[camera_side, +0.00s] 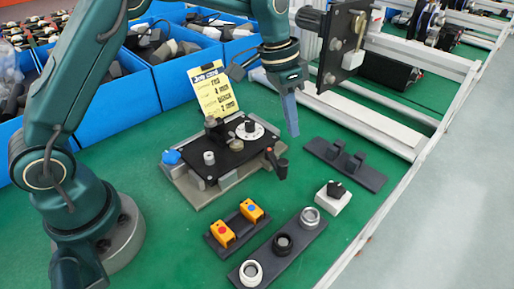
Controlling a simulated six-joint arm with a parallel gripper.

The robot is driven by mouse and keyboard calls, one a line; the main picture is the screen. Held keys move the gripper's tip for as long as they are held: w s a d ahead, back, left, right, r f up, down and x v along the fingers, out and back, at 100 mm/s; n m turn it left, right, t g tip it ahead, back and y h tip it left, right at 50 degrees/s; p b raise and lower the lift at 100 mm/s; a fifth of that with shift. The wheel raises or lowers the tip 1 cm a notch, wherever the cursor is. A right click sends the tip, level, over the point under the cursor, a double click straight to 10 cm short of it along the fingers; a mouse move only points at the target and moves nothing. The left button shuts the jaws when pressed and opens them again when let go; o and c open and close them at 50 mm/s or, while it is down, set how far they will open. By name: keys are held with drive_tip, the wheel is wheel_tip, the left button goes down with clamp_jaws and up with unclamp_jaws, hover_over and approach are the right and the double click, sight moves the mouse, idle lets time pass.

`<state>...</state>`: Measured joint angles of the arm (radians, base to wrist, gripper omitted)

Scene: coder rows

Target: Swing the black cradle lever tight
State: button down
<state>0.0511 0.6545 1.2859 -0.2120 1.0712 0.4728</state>
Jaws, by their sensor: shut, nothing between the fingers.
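A fixture with a black top plate (232,160) sits on a grey base on the green table, in the middle of the view. A short dark lever (277,165) with a small orange-brown part sticks out at the plate's right corner; it looks like the black cradle lever. How tight it is cannot be told. My gripper (294,133) points down, shut and empty, above and slightly right of this lever, apart from it. A blue knob (172,157) is at the fixture's left end. A round white dial with a black knob (249,130) is on the plate.
A yellow card (214,93) stands behind the fixture. In front are a rack with two orange blocks (237,223) and a strip of rings (283,244). Blue bins (187,70) line the back.

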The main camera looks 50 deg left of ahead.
sight(276, 160)
drive_tip(key=s+d+r+m+t, duration=0.1)
drive_tip(key=s+d+r+t, duration=0.15)
drive_tip(key=d+r, duration=0.2)
drive_tip(key=shift+g, duration=0.35)
drive_tip(key=x, duration=0.9)
drive_tip(key=shift+s+a, duration=0.15)
drive_tip(key=shift+s+a+f, duration=0.1)
drive_tip(key=shift+s+a, duration=0.35)
drive_tip(key=shift+s, duration=0.35)
drive_tip(key=shift+s+a, duration=0.5)
drive_tip(key=shift+s, duration=0.35)
